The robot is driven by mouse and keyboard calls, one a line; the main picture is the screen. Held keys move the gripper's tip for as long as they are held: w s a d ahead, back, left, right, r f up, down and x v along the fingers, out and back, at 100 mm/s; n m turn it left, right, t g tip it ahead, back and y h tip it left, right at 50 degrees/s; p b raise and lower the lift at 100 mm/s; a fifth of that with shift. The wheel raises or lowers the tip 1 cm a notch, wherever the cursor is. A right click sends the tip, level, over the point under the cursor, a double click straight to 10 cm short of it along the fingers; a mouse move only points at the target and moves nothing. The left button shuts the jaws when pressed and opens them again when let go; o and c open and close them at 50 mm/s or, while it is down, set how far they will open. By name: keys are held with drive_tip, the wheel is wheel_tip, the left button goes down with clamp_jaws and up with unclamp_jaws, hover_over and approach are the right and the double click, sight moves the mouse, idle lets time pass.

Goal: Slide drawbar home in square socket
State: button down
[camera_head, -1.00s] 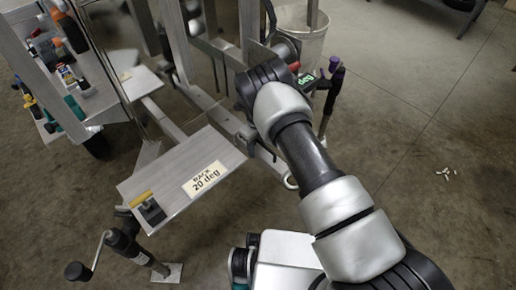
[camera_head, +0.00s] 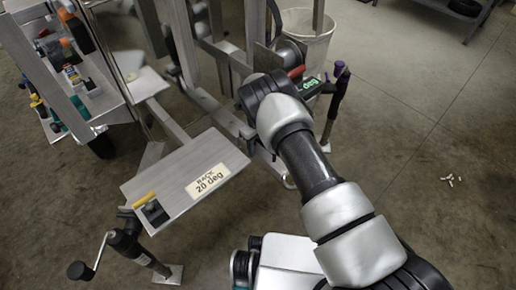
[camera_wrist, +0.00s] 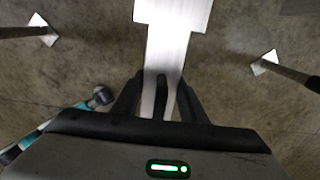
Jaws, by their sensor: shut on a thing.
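The drawbar, a pale aluminium bar (camera_wrist: 167,55), runs up the middle of the wrist view from between my fingers to a wider pale metal part (camera_wrist: 172,12) at the top edge. My gripper (camera_wrist: 160,88) is shut on the bar near its lower visible end. In the head view the wrist (camera_head: 262,95) is at the trailer's aluminium frame (camera_head: 205,100), and my arm hides the fingers and bar. I cannot make out the square socket or how far the bar sits in it.
A flat plate (camera_head: 165,180) labelled 20 deg projects at the front left. A crank jack (camera_head: 125,245) stands below it; a purple-topped stand (camera_head: 338,85) is right of my wrist. A bucket (camera_head: 305,45) stands behind. The floor at the right is mostly clear.

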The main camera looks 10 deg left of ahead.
drive_tip(key=shift+w+a+r, duration=0.15)
drive_tip(key=shift+w+a, duration=1.2)
drive_tip(key=shift+a, duration=0.25)
idle(0.3)
drive_tip(key=c, duration=1)
unclamp_jaws()
drive_tip(key=shift+s, duration=0.1)
drive_tip(key=shift+s+d, duration=0.1)
wheel_tip(320, 180, up, 7)
drive_tip(key=shift+r+p, duration=0.2)
drive_tip(key=shift+p, duration=0.9)
drive_tip(key=shift+r, duration=0.1)
